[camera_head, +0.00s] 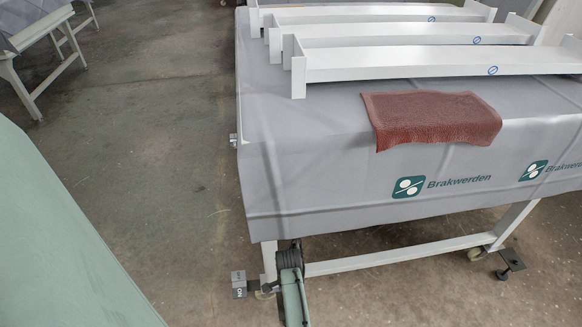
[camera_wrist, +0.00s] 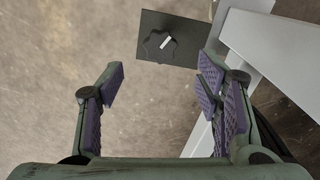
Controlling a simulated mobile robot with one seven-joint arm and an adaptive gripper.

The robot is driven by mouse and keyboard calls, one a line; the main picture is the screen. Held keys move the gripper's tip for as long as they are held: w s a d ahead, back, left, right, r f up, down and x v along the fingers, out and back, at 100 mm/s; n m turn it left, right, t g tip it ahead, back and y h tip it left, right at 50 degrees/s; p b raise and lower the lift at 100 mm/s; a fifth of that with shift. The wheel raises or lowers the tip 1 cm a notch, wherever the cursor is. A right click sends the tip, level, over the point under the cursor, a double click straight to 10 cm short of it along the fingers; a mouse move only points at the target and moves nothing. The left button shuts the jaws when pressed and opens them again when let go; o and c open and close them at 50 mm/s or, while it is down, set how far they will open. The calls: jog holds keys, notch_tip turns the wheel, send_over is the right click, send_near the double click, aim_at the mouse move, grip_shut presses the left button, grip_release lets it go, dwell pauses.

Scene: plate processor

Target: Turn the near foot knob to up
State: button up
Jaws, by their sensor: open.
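The foot knob (camera_wrist: 159,46) is dark and lobed, with a short white pointer bar tilted toward the upper right in the wrist view. It sits on a dark square plate (camera_wrist: 183,22) beside a white table leg (camera_wrist: 246,75). My gripper (camera_wrist: 162,82) is open and empty, its purple-padded fingers spread left and right. The knob lies beyond the fingertips, roughly between them in the picture, and does not appear touched. In the head view, my arm is low by the table's left front leg (camera_head: 269,262), next to a small grey labelled piece (camera_head: 239,284); the knob itself cannot be made out there.
A grey cloth marked Brakwerden (camera_head: 330,187) hangs over the table front, close to my arm. White channels (camera_head: 420,62) and a red-brown cloth (camera_head: 432,117) lie on top. A dark foot plate (camera_head: 511,260) stands by the right leg. Floor to the left (camera_head: 160,150) is clear.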

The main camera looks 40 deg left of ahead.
notch_tip(320, 180, down, 8)
jog(key=shift+r+b, duration=0.2)
jog(key=shift+b, duration=0.25)
jog(key=shift+c, duration=0.3)
jog(key=c, duration=1.1)
